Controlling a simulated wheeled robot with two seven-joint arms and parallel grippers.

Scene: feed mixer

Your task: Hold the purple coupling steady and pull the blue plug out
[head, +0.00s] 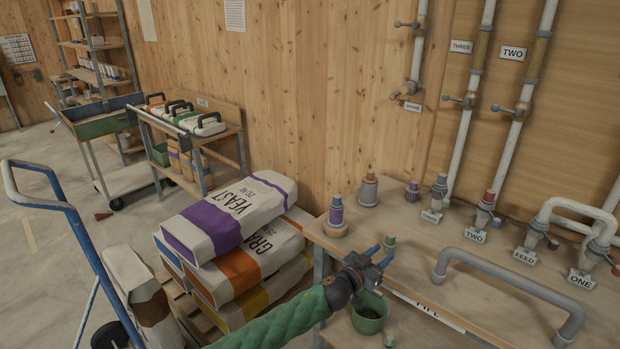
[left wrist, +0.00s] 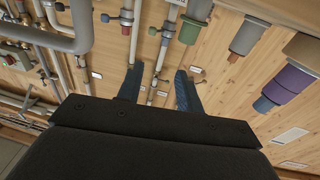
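The purple coupling (head: 336,215) stands upright on a round wooden base at the bench's left end. The blue plug (head: 337,201) sits in its top. In the left wrist view the purple coupling (left wrist: 289,84) is at the right edge, with the blue plug (left wrist: 264,104) at its end. My left gripper (head: 380,256) is over the bench's front edge, to the right of and nearer than the coupling, apart from it. Its two blue fingers (left wrist: 158,72) are spread with nothing held between them. My right gripper is in neither view.
A grey coupling (head: 369,190) stands behind the purple one. A green cup (head: 369,314) is below my gripper. A grey bent pipe (head: 510,287) lies on the bench's right. Feed sacks (head: 228,216) are stacked left.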

